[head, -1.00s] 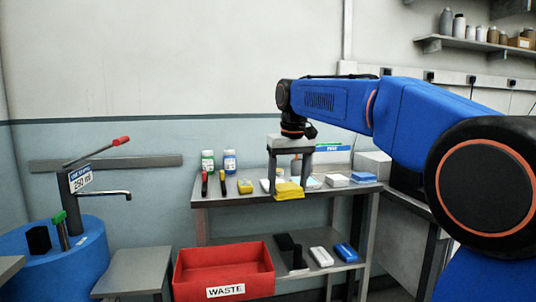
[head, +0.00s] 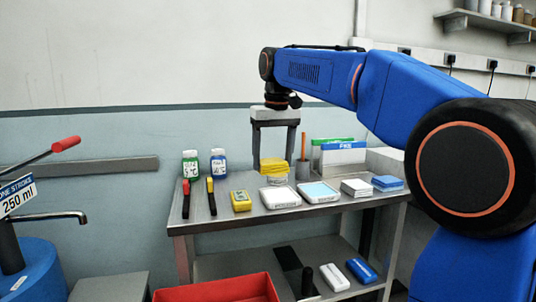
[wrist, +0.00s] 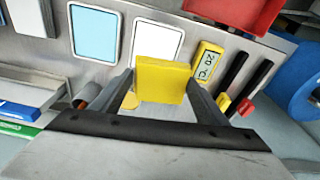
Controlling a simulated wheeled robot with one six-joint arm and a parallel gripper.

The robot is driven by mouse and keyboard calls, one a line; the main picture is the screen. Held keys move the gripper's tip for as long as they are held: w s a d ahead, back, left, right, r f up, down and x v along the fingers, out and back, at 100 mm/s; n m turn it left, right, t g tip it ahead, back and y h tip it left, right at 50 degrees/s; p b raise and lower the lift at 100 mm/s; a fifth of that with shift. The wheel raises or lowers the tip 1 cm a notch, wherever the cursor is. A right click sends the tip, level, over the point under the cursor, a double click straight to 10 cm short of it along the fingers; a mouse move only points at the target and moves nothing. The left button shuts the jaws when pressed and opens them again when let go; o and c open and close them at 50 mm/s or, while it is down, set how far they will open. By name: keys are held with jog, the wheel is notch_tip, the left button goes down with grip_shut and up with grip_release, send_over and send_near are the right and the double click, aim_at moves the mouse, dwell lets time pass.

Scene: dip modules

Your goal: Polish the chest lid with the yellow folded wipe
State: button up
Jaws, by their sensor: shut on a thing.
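My gripper (head: 273,166) is shut on the yellow folded wipe (head: 272,162), held above the back part of the steel bench. In the wrist view the wipe (wrist: 162,80) sits between the two fingers as a flat yellow block. A pale yellow round tub (head: 275,180) shows just below the wipe in the head view, partly hidden by it. I cannot make out a chest or its lid in either view.
A red bin (head: 220,290) stands in front. Its lower shelf holds several flat items.

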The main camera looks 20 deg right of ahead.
jog(key=shift+w+f, duration=0.1)
jog(key=shift+f, duration=2.9)
jog(key=shift+f, duration=0.5)
jog(key=shift+r, duration=0.1)
jog(key=shift+r, duration=3.4)
